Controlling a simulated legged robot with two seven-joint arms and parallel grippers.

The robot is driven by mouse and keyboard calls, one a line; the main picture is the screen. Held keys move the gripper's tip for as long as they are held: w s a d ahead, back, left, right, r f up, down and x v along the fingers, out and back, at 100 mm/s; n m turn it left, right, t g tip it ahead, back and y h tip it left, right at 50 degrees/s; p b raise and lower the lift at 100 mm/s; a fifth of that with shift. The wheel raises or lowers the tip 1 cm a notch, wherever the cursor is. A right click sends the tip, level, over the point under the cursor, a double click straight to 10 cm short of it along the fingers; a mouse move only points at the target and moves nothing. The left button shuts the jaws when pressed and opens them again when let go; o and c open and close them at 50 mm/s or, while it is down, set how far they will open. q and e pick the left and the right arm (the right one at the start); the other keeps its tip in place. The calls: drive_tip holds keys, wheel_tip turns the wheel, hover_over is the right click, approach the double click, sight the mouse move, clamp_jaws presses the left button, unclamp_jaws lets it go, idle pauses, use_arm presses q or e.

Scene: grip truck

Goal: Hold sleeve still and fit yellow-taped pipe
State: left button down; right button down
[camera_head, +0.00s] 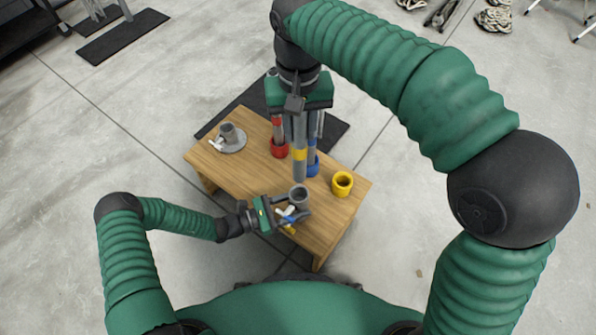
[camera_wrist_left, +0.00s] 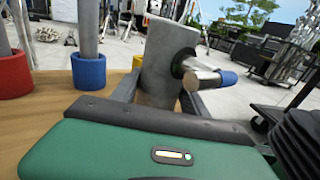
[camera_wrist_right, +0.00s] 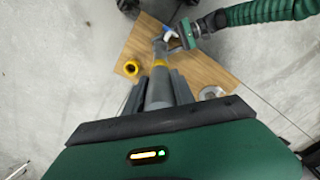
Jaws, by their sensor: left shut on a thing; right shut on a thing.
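The grey pipe with yellow tape (camera_head: 300,155) hangs nearly upright in my right gripper (camera_head: 299,112), which is shut on its upper part. In the right wrist view the yellow-taped pipe (camera_wrist_right: 160,88) points down towards the table. The grey sleeve (camera_head: 298,196) stands below its lower end, held by my left gripper (camera_head: 284,210), shut around it. The left wrist view shows the sleeve (camera_wrist_left: 166,60) slightly tilted between the fingers, with a blue-ended side branch (camera_wrist_left: 226,78). No pipe shows above the sleeve's rim there, so the two look apart.
The wooden table (camera_head: 325,225) also carries a red holder (camera_head: 279,148) and a blue holder (camera_head: 313,168), each with a pipe standing in it. An empty yellow holder (camera_head: 342,183) is at right. A grey fitting on a round base (camera_head: 231,140) stands at the far left.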

hover_over(299, 170)
drive_tip(key=w, duration=0.2)
drive_tip(key=shift+s+f, duration=0.15)
drive_tip(key=shift+f, duration=1.35)
drive_tip(key=shift+s+f, duration=0.1)
drive_tip(key=shift+f, duration=1.35)
drive_tip(key=shift+f, duration=0.15)
drive_tip(key=shift+f, duration=1.65)
drive_tip(key=shift+f, duration=0.1)
drive_tip(key=shift+f, duration=2.6)
drive_tip(key=shift+f, duration=0.15)
drive_tip(key=c, duration=1)
unclamp_jaws()
drive_tip(key=shift+o, duration=0.2)
